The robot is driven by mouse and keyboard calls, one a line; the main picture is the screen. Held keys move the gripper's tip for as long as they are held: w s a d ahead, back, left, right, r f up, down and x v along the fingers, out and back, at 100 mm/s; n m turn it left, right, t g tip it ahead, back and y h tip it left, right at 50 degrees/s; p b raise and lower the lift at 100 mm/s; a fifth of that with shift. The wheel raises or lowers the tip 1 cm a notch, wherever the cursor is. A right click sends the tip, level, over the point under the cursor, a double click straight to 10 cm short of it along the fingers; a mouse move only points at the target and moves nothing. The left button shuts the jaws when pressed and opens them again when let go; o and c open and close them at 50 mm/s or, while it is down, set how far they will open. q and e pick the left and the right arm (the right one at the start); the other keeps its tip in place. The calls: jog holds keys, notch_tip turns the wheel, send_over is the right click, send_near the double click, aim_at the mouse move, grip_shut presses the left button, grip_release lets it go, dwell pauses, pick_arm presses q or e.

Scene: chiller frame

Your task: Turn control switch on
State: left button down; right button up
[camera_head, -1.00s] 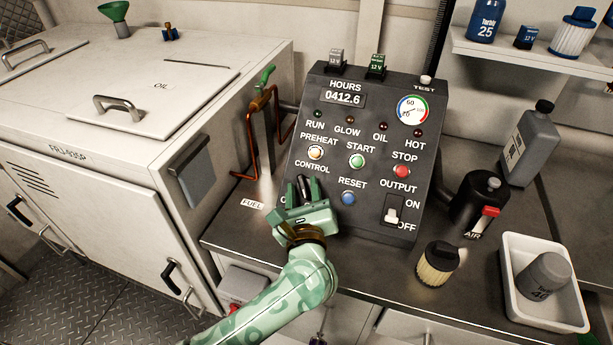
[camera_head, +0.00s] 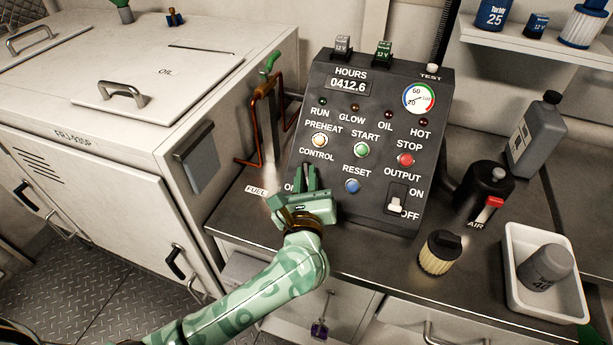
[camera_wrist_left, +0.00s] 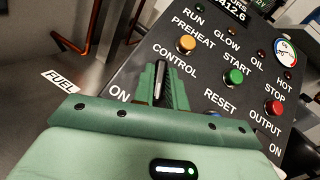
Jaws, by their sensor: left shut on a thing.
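The dark control panel (camera_head: 372,118) stands on the metal bench. The control switch (camera_wrist_left: 160,82) sits below the CONTROL label; only a dark sliver of it shows between my fingers in the left wrist view, so its setting is hard to read. My left gripper (camera_head: 311,177) is at the panel's lower left, with its fingers shut around this switch. It also shows in the left wrist view (camera_wrist_left: 160,85). The ON mark (camera_wrist_left: 120,93) is just left of the fingers; any OFF mark for this switch is hidden behind the gripper. My right gripper is not in view.
Preheat (camera_head: 319,141), start (camera_head: 362,150), stop (camera_head: 405,160) and reset (camera_head: 352,186) buttons surround the gripper. The output switch (camera_head: 395,207) is at lower right. A copper pipe (camera_head: 256,130) stands left. A filter (camera_head: 438,256) and white tray (camera_head: 512,292) are right.

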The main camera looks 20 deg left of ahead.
pick_arm(q)
jog(key=m+t+h, duration=0.1)
jog(key=m+h, duration=0.2)
jog(key=shift+a+m, duration=0.15)
jog(key=shift+m, duration=0.25)
jog(key=m+h+p, duration=0.1)
jog(key=m+h, duration=0.2)
jog(key=m, duration=0.1)
jog(key=shift+a, duration=0.1)
jog(key=m+h+p, duration=0.1)
jog(key=m+h, duration=0.2)
jog(key=shift+a+m+g, duration=0.1)
jog(key=shift+m+g, duration=0.2)
jog(key=shift+m+g+h+p, duration=0.7)
jog(key=shift+m+g+h, duration=0.1)
jog(key=shift+m+h, duration=1)
jog(key=shift+m, duration=0.3)
jog(key=c, duration=1.4)
grip_release()
jog(key=shift+c, duration=0.2)
